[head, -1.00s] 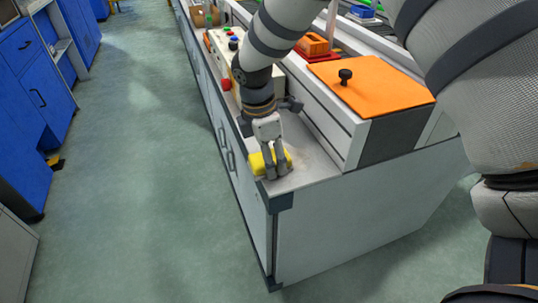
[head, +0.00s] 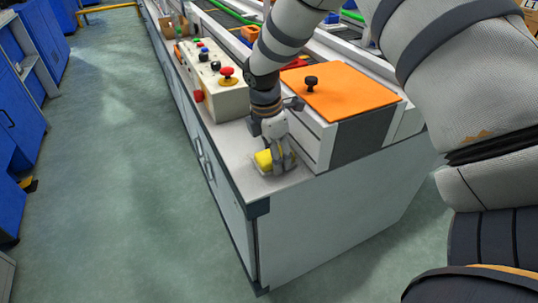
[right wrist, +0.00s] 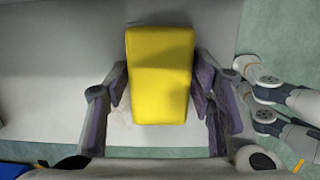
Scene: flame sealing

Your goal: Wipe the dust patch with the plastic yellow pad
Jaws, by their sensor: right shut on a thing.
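The yellow pad (head: 264,160) is in my right gripper (head: 280,168), low at the near end of the grey bench top (head: 232,143). In the right wrist view the pad (right wrist: 160,75) fills the space between the two fingers of the right gripper (right wrist: 160,92). The pad looks to be at the bench surface, but contact underneath is hidden. A faint grey-brown smudge on the bench around the pad may be the dust patch; its outline is unclear and the pad covers part of this area. My left gripper does not show.
A box with an orange lid (head: 340,92) and black knob stands just right of the gripper. A control box (head: 215,85) with red and other buttons stands farther back on the bench. Blue cabinets (head: 15,125) are at the left, across open green floor (head: 120,190).

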